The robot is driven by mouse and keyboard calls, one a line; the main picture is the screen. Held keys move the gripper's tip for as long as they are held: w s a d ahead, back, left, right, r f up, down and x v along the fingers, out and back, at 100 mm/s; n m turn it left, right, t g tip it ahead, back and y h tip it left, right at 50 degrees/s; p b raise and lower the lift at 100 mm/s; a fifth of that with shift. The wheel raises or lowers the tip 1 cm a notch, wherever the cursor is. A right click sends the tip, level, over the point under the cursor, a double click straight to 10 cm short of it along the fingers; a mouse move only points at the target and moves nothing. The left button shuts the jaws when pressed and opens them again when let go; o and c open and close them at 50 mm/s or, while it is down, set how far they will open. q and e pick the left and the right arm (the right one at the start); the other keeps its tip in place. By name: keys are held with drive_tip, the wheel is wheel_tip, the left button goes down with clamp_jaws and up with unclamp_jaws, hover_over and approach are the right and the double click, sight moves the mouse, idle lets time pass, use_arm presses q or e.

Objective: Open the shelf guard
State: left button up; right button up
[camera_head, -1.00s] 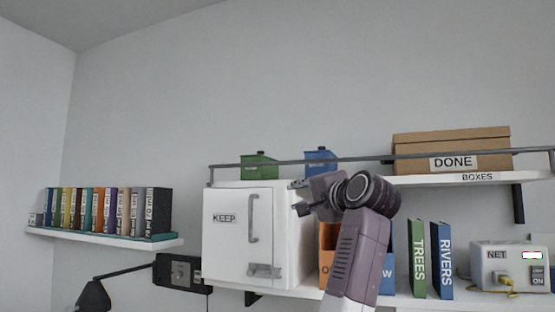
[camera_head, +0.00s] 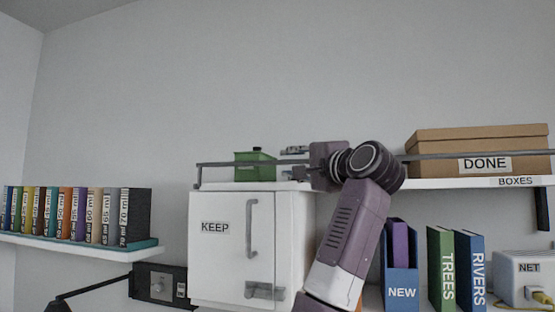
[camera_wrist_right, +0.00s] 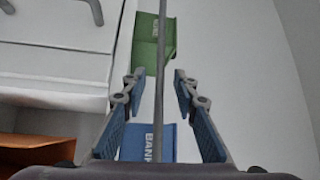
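The shelf guard (camera_head: 225,163) is a thin dark rail along the front of the upper shelf, in front of the bins and a cardboard box. My right gripper (camera_head: 294,162) is at the rail, its fingers pointing left along it; the wrist hides part of the rail. In the right wrist view the rail (camera_wrist_right: 162,30) runs lengthwise between the two blue-padded fingers of the gripper (camera_wrist_right: 158,90). The fingers are open, with a gap on both sides of the rail. My left gripper is not in view.
A green bin (camera_head: 255,165) stands behind the rail; a blue bin (camera_wrist_right: 148,142) shows in the wrist view. The white KEEP cabinet (camera_head: 215,265) is below, its door shut. The DONE box (camera_head: 480,143) is at right. Binders (camera_head: 440,265) stand under the shelf.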

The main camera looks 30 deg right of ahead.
sight(282, 163)
drive_tip(key=w+p, duration=0.2)
drive_tip(key=w, duration=0.3)
drive_tip(key=shift+w+d+r+p, duration=0.15)
drive_tip(key=shift+d+r+p, duration=0.05)
drive_tip(key=shift+r+p, duration=0.2)
drive_tip(key=shift+w+f, duration=0.1)
drive_tip(key=shift+w, duration=0.05)
drive_tip(key=shift+s, duration=0.25)
drive_tip(key=c, duration=0.4)
clamp_jaws()
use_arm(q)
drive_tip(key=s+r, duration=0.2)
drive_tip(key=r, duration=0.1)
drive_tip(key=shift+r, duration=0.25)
